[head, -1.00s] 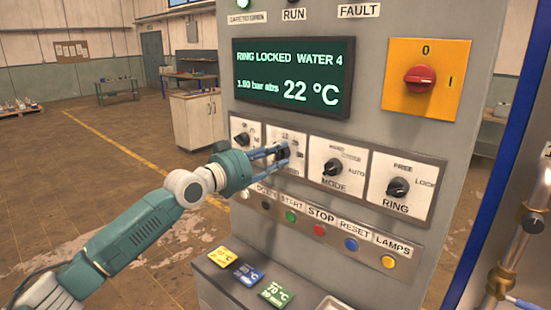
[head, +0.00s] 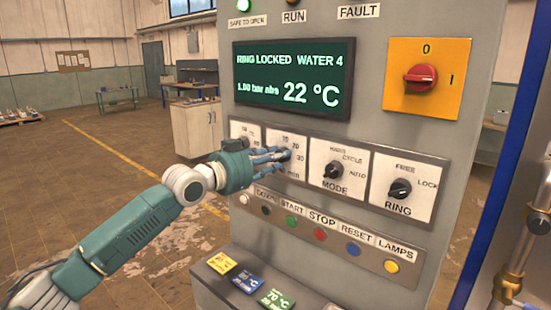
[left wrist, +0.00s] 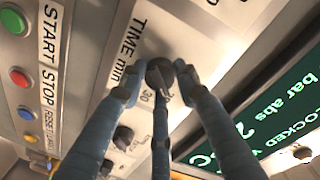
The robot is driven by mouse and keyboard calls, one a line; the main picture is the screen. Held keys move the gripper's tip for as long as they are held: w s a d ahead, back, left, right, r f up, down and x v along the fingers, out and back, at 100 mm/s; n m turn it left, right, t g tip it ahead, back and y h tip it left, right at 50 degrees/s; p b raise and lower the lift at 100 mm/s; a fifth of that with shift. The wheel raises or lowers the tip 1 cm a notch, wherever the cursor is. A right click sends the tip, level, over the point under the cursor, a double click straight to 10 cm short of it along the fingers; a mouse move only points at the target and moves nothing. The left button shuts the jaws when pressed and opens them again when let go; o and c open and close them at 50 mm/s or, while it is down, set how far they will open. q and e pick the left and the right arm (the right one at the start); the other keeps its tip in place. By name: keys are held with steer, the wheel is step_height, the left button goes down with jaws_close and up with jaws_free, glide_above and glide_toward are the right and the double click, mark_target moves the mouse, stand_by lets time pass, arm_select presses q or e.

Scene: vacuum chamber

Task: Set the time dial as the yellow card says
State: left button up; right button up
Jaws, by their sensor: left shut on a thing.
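The time dial (left wrist: 160,72) is a dark round knob on a white plate lettered TIME min in the left wrist view. My left gripper (head: 285,155) is shut on this knob, its blue fingers around it. The fingers show at the knob in the left wrist view (left wrist: 161,88). Numbers 20 and 30 show beside the knob there; the fingers partly cover the scale, and I cannot tell its exact setting. The yellow card (head: 221,263) lies on the ledge below the panel; its print is too small to read. My right gripper is not in view.
The mode knob (head: 334,170) and ring knob (head: 400,188) are right of the time dial. A row of coloured buttons (head: 320,235) runs below. A blue card (head: 247,280) and green card (head: 274,296) lie by the yellow one. The display (head: 293,78) reads RING LOCKED, 22 °C.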

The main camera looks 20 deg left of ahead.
arm_select(q)
steer(key=shift+r, duration=0.25)
steer(key=o, duration=1.2)
steer(key=shift+f, duration=0.15)
steer(key=shift+c, duration=0.2)
steer(key=v, duration=1.2)
